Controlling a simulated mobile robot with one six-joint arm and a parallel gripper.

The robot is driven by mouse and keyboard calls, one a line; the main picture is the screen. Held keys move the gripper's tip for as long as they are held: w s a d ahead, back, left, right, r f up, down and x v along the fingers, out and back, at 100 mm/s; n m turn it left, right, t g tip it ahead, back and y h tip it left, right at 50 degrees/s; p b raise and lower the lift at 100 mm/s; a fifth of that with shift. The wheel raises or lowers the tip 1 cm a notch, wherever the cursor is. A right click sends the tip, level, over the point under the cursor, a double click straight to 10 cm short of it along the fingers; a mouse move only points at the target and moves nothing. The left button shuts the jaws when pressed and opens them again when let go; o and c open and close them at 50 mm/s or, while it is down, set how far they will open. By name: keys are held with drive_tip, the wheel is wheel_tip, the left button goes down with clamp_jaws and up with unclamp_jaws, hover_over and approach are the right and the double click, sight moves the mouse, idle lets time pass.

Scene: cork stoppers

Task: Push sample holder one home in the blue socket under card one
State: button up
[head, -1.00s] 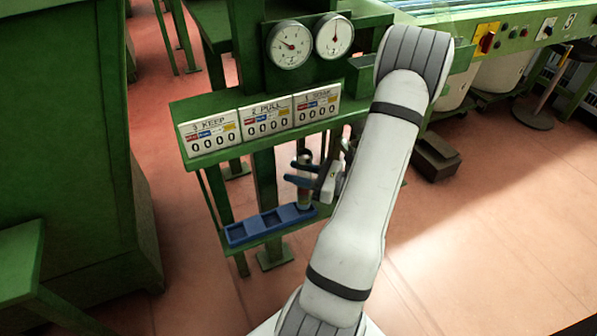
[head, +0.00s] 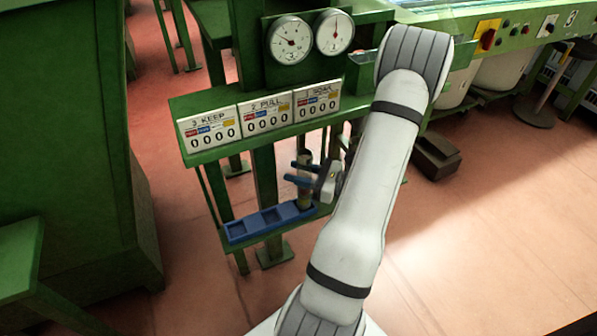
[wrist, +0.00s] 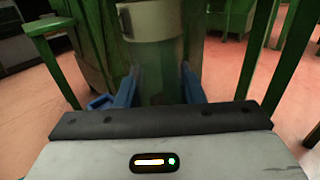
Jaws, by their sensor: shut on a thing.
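Sample holder one (head: 305,194) is an upright, dull tube with a pale band (wrist: 152,19) at its top in the wrist view. My gripper (head: 298,174) comes from the right with blue fingers on both sides of the tube, shut on it. The fingers also show in the wrist view (wrist: 160,88). The blue socket tray (head: 252,235) lies below on a green shelf, with sockets in a row. The holder's lower end is at the rightmost socket, under card one (head: 318,103). How deep it sits I cannot tell.
Cards two (head: 265,113) and three (head: 209,131) stand left of card one on a green ledge (head: 185,105) above the tray. Two dials (head: 290,42) are behind. Green posts flank the space below the ledge. The middle and left sockets look empty.

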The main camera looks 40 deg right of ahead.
drive_tip(key=shift+f+b, duration=0.45)
drive_tip(key=shift+f, duration=0.25)
idle(0.6)
drive_tip(key=o, duration=1.1)
drive_tip(key=shift+c, duration=0.2)
drive_tip(key=p+v, duration=0.2)
drive_tip(key=v, duration=0.5)
drive_tip(key=shift+s+d, duration=0.2)
drive_tip(key=shift+s, duration=0.1)
drive_tip(key=shift+s, duration=0.1)
